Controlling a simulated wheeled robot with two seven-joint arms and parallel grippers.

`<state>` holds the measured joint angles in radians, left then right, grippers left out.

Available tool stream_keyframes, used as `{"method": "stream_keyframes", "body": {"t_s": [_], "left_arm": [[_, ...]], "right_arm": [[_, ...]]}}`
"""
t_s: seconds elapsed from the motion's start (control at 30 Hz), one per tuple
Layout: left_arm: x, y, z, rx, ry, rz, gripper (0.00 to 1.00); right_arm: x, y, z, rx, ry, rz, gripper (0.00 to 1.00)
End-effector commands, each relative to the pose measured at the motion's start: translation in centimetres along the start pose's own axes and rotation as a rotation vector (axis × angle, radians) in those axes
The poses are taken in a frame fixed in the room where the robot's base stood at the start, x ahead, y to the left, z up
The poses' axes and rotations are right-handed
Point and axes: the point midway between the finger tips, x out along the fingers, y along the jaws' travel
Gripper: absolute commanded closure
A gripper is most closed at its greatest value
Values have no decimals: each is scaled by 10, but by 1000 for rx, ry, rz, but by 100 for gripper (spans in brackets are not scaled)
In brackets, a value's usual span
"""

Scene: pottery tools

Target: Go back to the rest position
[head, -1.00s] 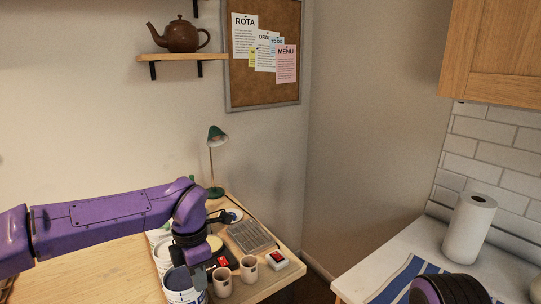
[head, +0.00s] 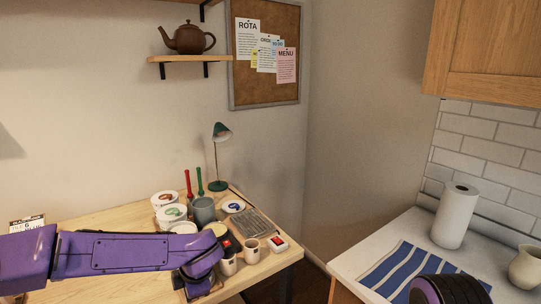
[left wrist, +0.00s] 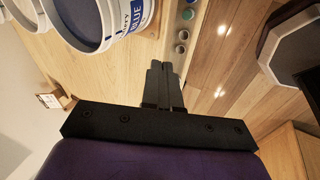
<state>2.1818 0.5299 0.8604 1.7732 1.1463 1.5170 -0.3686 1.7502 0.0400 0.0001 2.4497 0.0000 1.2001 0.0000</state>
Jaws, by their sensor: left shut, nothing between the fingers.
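My left arm reaches in low across the wooden table (head: 95,222) from the left in the head view. My left gripper (left wrist: 163,84) shows in the left wrist view with its two dark fingers together and nothing between them. It points over the table's edge and the wooden floor. In the head view its fingers are hidden or cut off at the bottom. A purple and black part of my right arm shows at the bottom right of the head view; the right gripper is out of frame.
White tubs (head: 171,215), cups (head: 251,251), a grey tray (head: 256,222) and a green lamp (head: 217,160) crowd the table's right part. A bucket labelled BLUE (left wrist: 125,18) is close to my left gripper. A paper towel roll (head: 455,215) stands on the right counter.

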Motion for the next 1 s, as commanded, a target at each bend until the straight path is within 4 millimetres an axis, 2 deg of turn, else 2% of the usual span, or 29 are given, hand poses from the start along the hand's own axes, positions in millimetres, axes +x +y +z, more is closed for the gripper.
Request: {"method": "stream_keyframes", "body": {"t_s": [0.03, 0.17, 0.27, 0.33, 0.4, 0.47, 0.5, 0.6, 0.7, 0.77, 0.83, 1.0], "left_arm": [[22, -12, -2, 64, 23, 58, 100], [81, -51, -13, 279, 57, 204, 100], [130, -102, -28, 518, 52, 282, 100], [164, -151, -46, 719, 26, 299, 100], [192, -203, -72, 918, -11, 278, 100], [209, -247, -99, 1076, -44, 236, 100], [217, -273, -119, 1174, -65, 199, 100], [230, -324, -168, 1370, -87, 100, 100], [236, -350, -208, 1473, -64, 19, 100], [243, -358, -222, 1504, -45, -10, 100], [244, -365, -224, 1518, -50, -25, 100], [242, -365, -225, 1514, -51, -26, 100]], "right_arm": [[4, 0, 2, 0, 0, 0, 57], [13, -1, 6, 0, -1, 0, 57], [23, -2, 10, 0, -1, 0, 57], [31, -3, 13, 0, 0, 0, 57], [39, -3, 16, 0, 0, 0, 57], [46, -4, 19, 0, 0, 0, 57], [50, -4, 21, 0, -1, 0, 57], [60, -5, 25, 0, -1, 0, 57], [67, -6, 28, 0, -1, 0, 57], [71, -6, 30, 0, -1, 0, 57], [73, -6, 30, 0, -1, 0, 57], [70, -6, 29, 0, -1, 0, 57]]}}
